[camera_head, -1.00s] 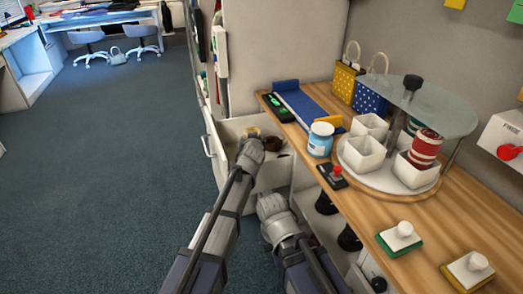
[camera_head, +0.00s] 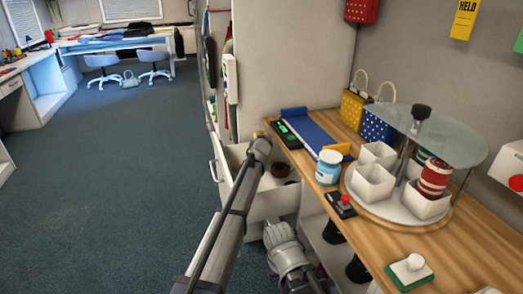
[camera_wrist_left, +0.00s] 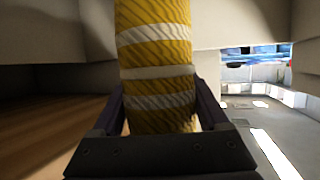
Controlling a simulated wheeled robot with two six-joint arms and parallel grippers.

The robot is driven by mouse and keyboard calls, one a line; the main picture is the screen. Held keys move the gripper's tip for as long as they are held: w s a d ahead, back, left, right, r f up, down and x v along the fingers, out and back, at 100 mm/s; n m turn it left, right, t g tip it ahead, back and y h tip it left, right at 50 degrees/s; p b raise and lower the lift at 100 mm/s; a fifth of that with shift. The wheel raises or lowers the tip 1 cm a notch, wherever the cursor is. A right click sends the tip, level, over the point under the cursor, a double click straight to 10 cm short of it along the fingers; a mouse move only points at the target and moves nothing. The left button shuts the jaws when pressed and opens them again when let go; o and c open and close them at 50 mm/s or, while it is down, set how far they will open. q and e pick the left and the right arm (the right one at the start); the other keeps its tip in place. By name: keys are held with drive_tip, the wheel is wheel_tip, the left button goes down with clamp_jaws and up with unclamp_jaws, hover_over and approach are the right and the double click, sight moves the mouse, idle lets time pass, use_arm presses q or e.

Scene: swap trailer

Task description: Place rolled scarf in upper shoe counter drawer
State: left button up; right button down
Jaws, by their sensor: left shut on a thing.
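A rolled scarf with yellow and white stripes (camera_wrist_left: 155,75) stands between the fingers of my left gripper in the left wrist view. In the head view my left gripper (camera_head: 261,147) is over the open upper drawer (camera_head: 272,207) of the shoe counter, its fingers mostly hidden behind the wrist. Only a small yellow bit (camera_head: 259,134) shows beyond it. A dark round item (camera_head: 280,170) lies in the drawer. My right gripper (camera_head: 279,232) is low in front of the counter, below the drawer; its fingers cannot be made out.
The wooden counter top (camera_head: 460,245) holds a round carousel (camera_head: 395,212) with white cups and a red-and-white roll (camera_head: 435,177), a blue jar (camera_head: 328,168), a red-button box (camera_head: 341,204) and a blue tray (camera_head: 310,132). A partition (camera_head: 290,60) rises behind the drawer. Open carpet (camera_head: 110,190) lies left.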

use_arm(q)
drive_tip(key=shift+f+b, duration=1.7)
drive_tip(key=shift+f, duration=0.05)
drive_tip(key=shift+f+b, duration=0.65)
drive_tip(key=o, duration=1.3)
drive_tip(key=shift+r, duration=0.15)
drive_tip(key=shift+r+p, duration=0.45)
drive_tip(key=shift+p, duration=0.2)
drive_tip(key=shift+p+v, duration=2.3)
drive_tip(key=shift+v, duration=3.75)
